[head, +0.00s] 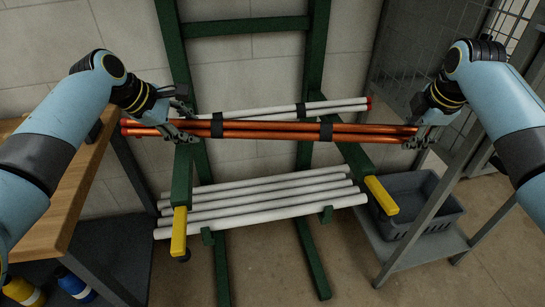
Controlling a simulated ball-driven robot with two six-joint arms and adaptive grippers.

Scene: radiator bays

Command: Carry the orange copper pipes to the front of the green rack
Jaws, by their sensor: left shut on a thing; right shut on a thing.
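The orange copper pipes (270,131) form a long bundle with black bands around it, held nearly level across the picture. My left gripper (178,130) is shut on the bundle near its left end. My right gripper (413,134) is shut on it near its right end. The green rack (315,70) stands behind, with upper arms ending in yellow tips (179,235). The bundle is in view above these arms and hides part of them. I cannot tell whether it touches them.
White pipes (262,204) lie on the rack's lower arms, and more white pipes (345,106) with red ends show behind the bundle. A wooden bench (60,205) stands left. A metal shelf with a grey crate (432,215) stands right.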

